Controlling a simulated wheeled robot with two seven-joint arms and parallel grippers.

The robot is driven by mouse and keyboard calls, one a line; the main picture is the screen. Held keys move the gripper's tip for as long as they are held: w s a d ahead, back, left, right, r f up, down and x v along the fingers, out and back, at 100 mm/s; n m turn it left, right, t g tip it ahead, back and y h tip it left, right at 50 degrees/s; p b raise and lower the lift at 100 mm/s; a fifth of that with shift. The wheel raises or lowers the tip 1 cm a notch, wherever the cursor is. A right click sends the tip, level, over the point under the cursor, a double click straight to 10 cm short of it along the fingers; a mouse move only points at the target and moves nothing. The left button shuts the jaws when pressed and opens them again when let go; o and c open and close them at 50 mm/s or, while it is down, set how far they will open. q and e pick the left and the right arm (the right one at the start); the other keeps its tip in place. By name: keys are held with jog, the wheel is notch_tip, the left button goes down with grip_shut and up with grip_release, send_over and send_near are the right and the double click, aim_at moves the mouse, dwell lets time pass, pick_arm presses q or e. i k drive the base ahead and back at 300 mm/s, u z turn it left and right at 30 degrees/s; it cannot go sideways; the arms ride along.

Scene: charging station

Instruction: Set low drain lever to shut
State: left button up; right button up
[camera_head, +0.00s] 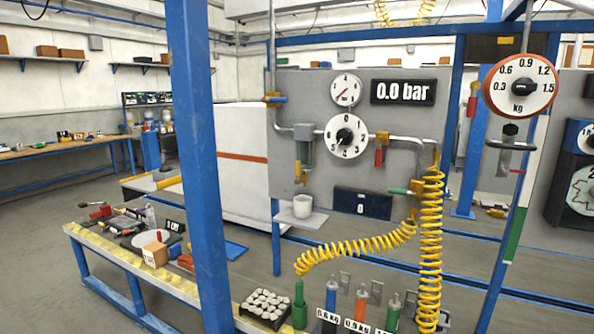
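Three coloured valve levers show on the grey panel (295,85). A blue lever (277,99) lies level on the pipe at the upper left. A red lever (378,157) hangs straight down from a brass valve right of the round dial (346,137). A green lever (398,191) is the lowest of the three and points left, roughly level, from a brass valve (416,187) beside the yellow hose. No drain label is readable, so I cannot tell for certain which is the low drain lever. Neither of my grippers is in view.
A coiled yellow hose (430,240) hangs below the green lever and loops left. A blue post (200,150) stands in front at left. A white cup (303,206) sits on a small shelf (301,221). The digital display (403,92) reads 0.0 bar. A hanging kg scale (520,86) is at right.

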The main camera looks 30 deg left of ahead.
aim_at(298, 168)
jog(key=z, duration=0.25)
jog(key=i, duration=0.95)
jog(key=u, duration=0.2)
